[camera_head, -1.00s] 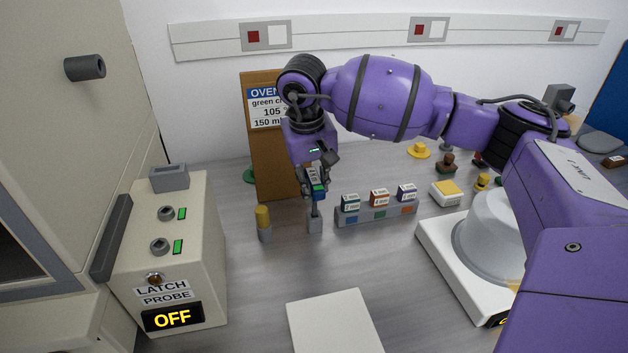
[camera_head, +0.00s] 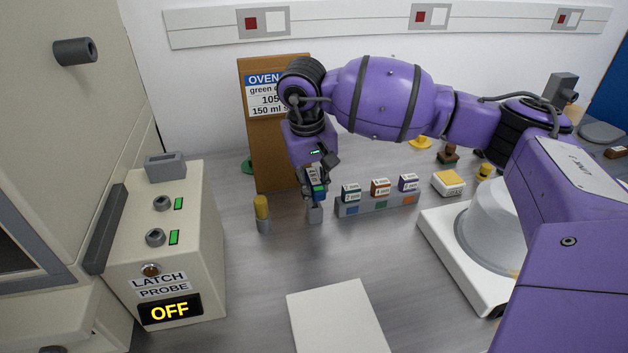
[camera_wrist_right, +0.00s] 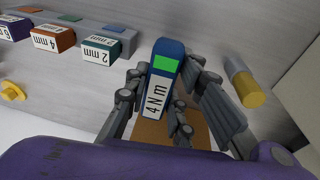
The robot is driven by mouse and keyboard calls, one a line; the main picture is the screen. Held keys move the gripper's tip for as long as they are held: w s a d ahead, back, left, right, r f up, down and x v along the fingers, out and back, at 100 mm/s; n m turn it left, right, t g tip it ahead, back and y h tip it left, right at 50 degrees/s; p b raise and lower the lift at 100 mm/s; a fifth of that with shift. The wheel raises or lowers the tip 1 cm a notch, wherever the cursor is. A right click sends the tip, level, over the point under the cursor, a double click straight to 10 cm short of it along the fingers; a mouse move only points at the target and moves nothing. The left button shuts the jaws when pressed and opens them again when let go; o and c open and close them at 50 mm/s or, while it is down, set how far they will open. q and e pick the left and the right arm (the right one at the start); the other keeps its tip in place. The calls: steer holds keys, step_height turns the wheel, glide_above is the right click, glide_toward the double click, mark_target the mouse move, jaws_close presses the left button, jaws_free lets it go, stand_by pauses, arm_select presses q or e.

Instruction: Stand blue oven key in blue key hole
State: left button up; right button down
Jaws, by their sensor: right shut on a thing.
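My right gripper (camera_head: 317,178) is shut on a blue key-like piece (camera_head: 319,195). In the right wrist view this blue piece (camera_wrist_right: 169,47) has a green patch and a white "4 Nm" label, between the fingers (camera_wrist_right: 163,110). My left gripper is not in view.
A yellow-topped grey piece (camera_head: 262,212) stands left of the block. A brown sign board (camera_head: 277,160) is behind. The latch box (camera_head: 205,270) reads OFF.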

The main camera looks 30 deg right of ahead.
steer(key=shift+f, duration=0.55)
steer(key=c, duration=1.4)
jaws_free()
steer(key=shift+c, duration=0.2)
step_height(320, 180, up, 12)
steer(key=s+a, duration=0.1)
steer(key=shift+a, duration=0.4)
